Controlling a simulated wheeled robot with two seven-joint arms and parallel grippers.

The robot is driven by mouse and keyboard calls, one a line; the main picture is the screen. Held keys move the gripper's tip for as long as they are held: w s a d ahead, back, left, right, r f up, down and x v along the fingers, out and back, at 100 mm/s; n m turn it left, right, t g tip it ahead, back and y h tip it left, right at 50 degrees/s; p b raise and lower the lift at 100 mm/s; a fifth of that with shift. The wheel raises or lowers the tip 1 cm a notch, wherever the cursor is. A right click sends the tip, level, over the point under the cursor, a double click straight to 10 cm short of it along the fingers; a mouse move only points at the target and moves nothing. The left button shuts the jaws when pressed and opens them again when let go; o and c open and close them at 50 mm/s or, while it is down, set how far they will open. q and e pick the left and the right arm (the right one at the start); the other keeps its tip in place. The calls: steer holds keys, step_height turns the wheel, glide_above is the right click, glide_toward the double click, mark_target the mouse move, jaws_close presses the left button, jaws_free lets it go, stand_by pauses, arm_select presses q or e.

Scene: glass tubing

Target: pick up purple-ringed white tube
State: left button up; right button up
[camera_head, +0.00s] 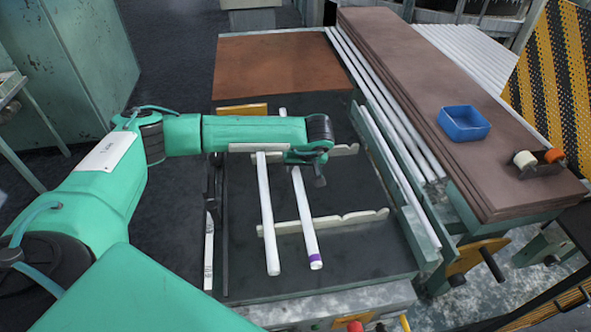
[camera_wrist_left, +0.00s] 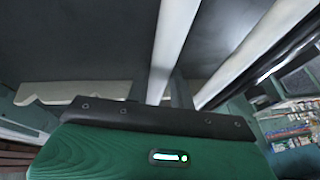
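The purple-ringed white tube (camera_head: 305,220) lies lengthwise across two notched cream rails, with its purple band at the near end. A plain white tube (camera_head: 267,215) lies to its left, roughly parallel. My left gripper (camera_head: 306,168) is at the far part of the ringed tube, over the far rail. In the left wrist view, its dark fingers (camera_wrist_left: 160,92) stand on either side of a white tube (camera_wrist_left: 172,45), with a second tube (camera_wrist_left: 255,52) to the right. No purple band shows there. The fingers look open; contact is hard to judge. My right gripper is out of view.
The near notched rail (camera_head: 340,221) and far rail (camera_head: 345,150) rise from the dark bench top (camera_head: 370,255). A raised brown worktop (camera_head: 440,110) to the right holds a blue bin (camera_head: 464,123).

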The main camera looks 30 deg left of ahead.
arm_select(q)
jaws_close()
steer(key=shift+r, duration=0.2)
